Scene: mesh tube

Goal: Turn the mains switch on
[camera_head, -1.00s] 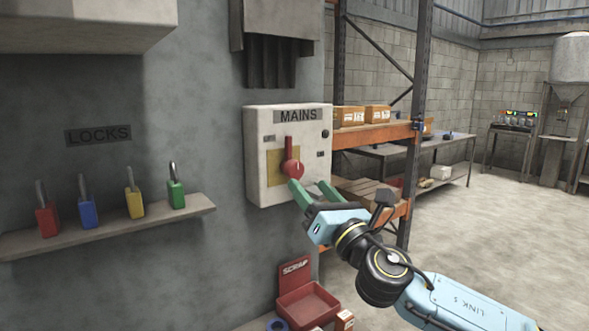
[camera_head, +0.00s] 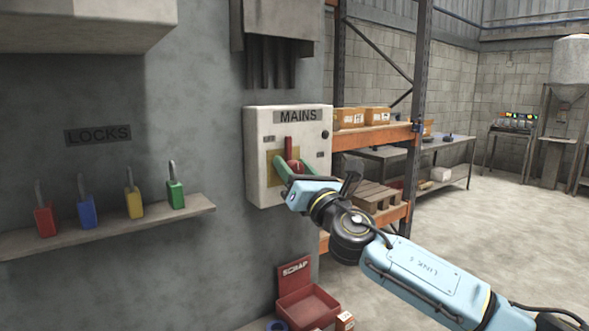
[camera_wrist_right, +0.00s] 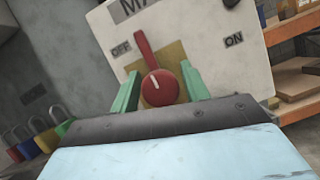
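The mains switch box (camera_head: 262,135) is a pale box on the grey wall, labelled MAINS. Its red rotary handle (camera_head: 289,146) has a lever that points nearly straight up. In the right wrist view the red handle (camera_wrist_right: 146,56) leans toward the OFF label (camera_wrist_right: 121,48), and the ON label (camera_wrist_right: 233,40) is on the right. My right gripper (camera_head: 294,166) is at the box with its green fingers apart, one on each side of the round red hub. The right wrist view shows the open fingers (camera_wrist_right: 160,90) beside the hub; contact cannot be told. My left gripper is not in view.
Coloured padlocks, including a green one (camera_head: 176,194), stand on a wall shelf (camera_head: 110,231) at left. A red scrap bin (camera_head: 306,306) is on the floor below the box. An orange storage rack (camera_head: 372,137) stands right behind the box. Open floor lies farther right.

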